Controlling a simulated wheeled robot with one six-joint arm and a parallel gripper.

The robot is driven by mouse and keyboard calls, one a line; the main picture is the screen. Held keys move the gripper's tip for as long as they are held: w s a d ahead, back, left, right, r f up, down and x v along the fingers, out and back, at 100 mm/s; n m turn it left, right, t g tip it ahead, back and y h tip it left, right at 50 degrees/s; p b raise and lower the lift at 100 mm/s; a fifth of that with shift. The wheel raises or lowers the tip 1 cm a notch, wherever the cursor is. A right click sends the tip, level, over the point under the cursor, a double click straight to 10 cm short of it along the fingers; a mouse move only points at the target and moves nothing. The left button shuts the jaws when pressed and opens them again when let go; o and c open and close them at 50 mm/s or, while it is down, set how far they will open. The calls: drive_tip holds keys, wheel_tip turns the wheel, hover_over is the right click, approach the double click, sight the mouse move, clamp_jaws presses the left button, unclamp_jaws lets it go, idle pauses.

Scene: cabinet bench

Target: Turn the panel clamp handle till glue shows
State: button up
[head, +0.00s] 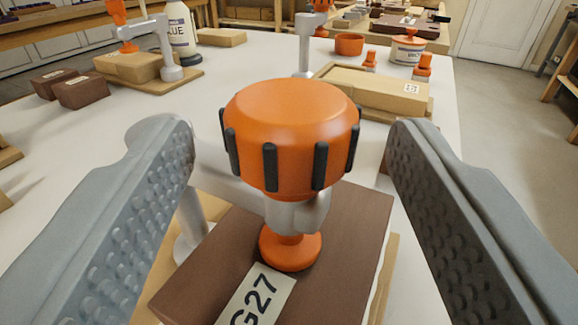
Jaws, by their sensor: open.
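The clamp handle (291,130) is a large orange knob with black grip ribs, upright in the middle of the head view. Below it a grey clamp arm (300,212) ends in an orange pressure pad (290,250) that appears to rest on a dark brown panel (340,225). The panel bears a label (256,296) reading "G27". My gripper (290,145) is open, with one finger left of the handle and one right of it, and gaps on both sides. No glue is visible along the panel edges I can see.
Behind stand another clamp (165,45) with a pale block, a glue bottle (181,30), dark blocks (82,92), a pale panel (372,90), an orange bowl (349,44) and a lidded tub (408,48).

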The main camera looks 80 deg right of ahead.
drive_tip(key=s+a, duration=0.2)
drive_tip(key=a, duration=1.2)
drive_tip(key=shift+a, duration=0.15)
idle(0.8)
